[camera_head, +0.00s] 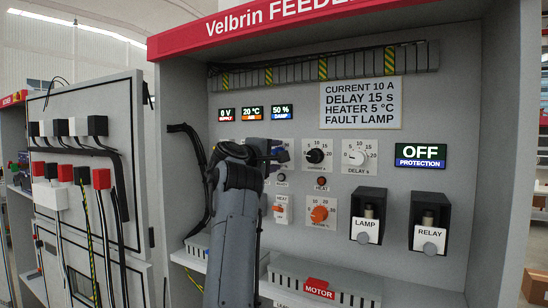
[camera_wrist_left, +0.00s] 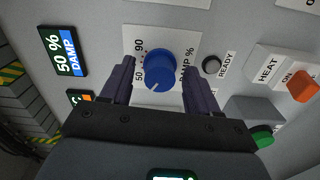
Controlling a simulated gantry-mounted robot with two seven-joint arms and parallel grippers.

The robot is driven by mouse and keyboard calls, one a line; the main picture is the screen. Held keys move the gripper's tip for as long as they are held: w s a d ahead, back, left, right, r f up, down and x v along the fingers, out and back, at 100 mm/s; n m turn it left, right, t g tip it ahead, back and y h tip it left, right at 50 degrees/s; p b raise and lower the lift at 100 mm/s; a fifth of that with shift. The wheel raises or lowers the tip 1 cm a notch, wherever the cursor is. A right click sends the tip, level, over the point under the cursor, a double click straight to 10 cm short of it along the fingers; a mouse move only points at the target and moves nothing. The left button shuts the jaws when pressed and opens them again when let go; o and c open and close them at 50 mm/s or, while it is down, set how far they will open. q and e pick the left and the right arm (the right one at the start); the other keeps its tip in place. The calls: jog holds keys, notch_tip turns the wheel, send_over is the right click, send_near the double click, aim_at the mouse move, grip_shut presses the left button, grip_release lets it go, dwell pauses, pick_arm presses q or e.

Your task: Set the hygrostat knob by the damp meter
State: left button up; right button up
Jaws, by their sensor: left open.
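The damp meter (camera_head: 282,112) reads 50 % above a blue label; it also shows in the left wrist view (camera_wrist_left: 65,52). The hygrostat knob (camera_wrist_left: 158,68) is blue, on a white dial plate marked DAMP %, with 50 and 90 legible. A pale pointer mark shows near its lower edge in the wrist view. My left gripper (camera_wrist_left: 158,64) is open, one finger on each side of the knob; I cannot tell whether they touch it. In the head view my left gripper (camera_head: 262,152) covers most of the hygrostat dial. My right gripper is not in view.
The current knob (camera_head: 316,156) and delay knob (camera_head: 356,156) are to the right. The orange heater knob (camera_head: 319,214) and heat switch (camera_head: 281,208) are below. LAMP (camera_head: 367,231) and RELAY (camera_head: 430,238) units stick out at lower right. The protection display (camera_head: 420,155) reads OFF.

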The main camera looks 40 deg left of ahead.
pick_arm(q)
jog(key=s+d+b, duration=0.1)
jog(key=s+b, duration=0.4)
jog(key=s, duration=0.5)
jog(key=shift+s+d, duration=0.2)
jog(key=shift+d, duration=0.15)
